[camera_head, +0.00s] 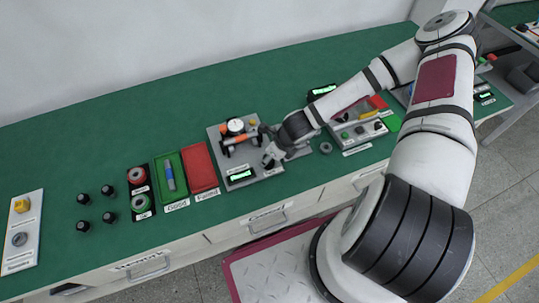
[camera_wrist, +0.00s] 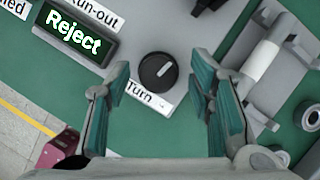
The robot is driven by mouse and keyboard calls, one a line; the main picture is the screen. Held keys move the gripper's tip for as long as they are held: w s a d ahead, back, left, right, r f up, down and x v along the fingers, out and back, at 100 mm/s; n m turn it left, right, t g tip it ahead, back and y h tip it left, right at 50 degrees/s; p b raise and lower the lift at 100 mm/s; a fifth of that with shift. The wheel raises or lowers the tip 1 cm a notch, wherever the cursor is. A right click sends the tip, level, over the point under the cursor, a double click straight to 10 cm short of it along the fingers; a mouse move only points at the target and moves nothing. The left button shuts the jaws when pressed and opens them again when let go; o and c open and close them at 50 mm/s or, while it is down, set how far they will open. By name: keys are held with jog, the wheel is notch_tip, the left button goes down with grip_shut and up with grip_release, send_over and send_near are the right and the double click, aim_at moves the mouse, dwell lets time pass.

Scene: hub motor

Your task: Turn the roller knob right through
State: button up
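The round black knob (camera_wrist: 156,74) with a white pointer line sits on a grey plate (camera_wrist: 142,45), beside a label reading "Turn". In the wrist view, my gripper (camera_wrist: 160,82) is open, with one teal-padded finger on each side of the knob and a visible gap to each. The fingers appear to touch nothing. In the head view, my gripper (camera_head: 271,158) is over the right front of the grey run-out station (camera_head: 216,134), and the knob cannot be made out clearly there. A lit display (camera_wrist: 73,33) reads "Reject" in green.
A dial gauge (camera_head: 236,126) stands on the station. Red (camera_head: 201,168) and green (camera_head: 170,174) trays and several black cylinders (camera_head: 109,217) lie to the left. The back of the bench is clear.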

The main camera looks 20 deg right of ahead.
jog(key=shift+r, duration=0.1)
jog(key=v, duration=1.2)
jog(key=shift+s, duration=0.15)
